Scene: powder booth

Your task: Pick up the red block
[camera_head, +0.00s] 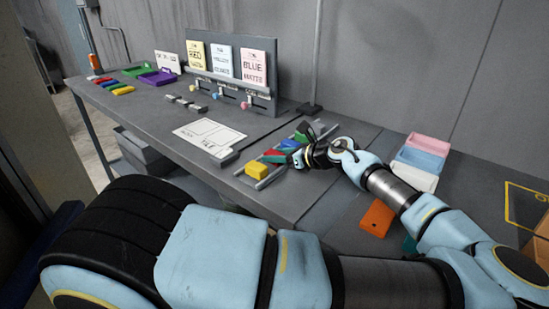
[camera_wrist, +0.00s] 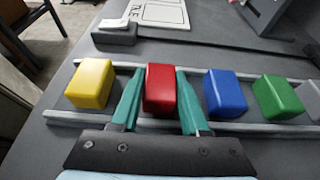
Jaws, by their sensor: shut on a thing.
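The red block (camera_wrist: 160,89) sits between the two teal fingers of my gripper (camera_wrist: 161,100) in the wrist view. The fingers are shut on it, one on each side. The block is in line with the other blocks between the two grey rails (camera_wrist: 260,128), and I cannot tell whether it is lifted. In the head view my gripper (camera_head: 305,155) is over the rack, and the red block (camera_head: 273,153) shows partly beside it.
A yellow block (camera_wrist: 91,84) stands left of the red one. A blue block (camera_wrist: 225,93) and a green block (camera_wrist: 277,97) stand to the right. A white printed sheet (camera_head: 209,135) lies beyond the rack. Pink, blue and white trays (camera_head: 428,149) and an orange piece (camera_head: 377,217) are at the right.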

